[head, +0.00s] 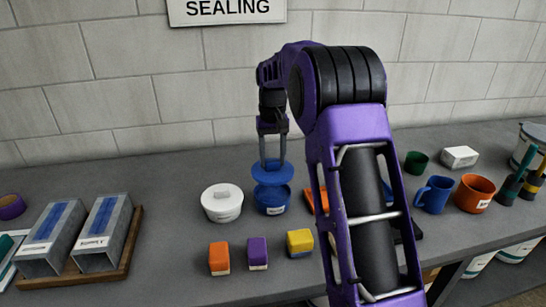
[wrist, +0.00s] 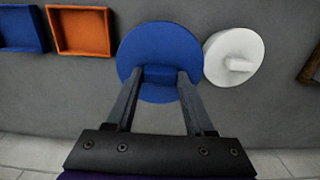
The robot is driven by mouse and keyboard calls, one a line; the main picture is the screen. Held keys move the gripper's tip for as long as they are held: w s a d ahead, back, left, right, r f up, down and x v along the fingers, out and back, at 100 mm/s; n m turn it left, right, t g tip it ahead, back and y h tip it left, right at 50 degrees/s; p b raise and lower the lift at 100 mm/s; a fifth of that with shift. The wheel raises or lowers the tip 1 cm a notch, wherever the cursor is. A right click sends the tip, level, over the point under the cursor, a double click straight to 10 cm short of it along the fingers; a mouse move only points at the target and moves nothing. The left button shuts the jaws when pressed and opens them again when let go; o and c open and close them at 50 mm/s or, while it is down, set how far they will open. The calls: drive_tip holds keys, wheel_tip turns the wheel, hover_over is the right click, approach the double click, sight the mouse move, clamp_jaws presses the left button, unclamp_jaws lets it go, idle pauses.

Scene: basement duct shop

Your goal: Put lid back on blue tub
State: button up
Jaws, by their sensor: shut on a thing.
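My gripper (head: 273,160) is shut on the blue lid (head: 271,173) and holds it level from above. The blue tub (head: 271,203) stands upright on the bench directly under the lid, with a pale label on its front. The lid appears slightly above the tub's rim; whether they touch is hard to tell. In the wrist view, my gripper (wrist: 160,76) has its fingers on the lid's knob, and the round blue lid (wrist: 160,42) covers the tub from sight.
A white lidded tub (head: 222,203) stands close on the left. Orange (head: 219,259), purple (head: 258,253) and yellow (head: 300,243) blocks sit in front. An orange tray (wrist: 80,32) is partly behind my arm. Mugs (head: 434,194) stand right; boxes (head: 103,232) left.

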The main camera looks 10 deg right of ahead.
sight(272, 169)
drive_tip(key=shift+f+b, duration=1.7)
drive_tip(key=shift+f, duration=0.55)
drive_tip(key=shift+f+b, duration=0.3)
drive_tip(key=shift+f, duration=0.6)
drive_tip(key=shift+p, duration=0.5)
drive_tip(key=shift+f+p, duration=0.2)
drive_tip(key=shift+p, duration=0.15)
idle(0.4)
drive_tip(key=o, duration=1.6)
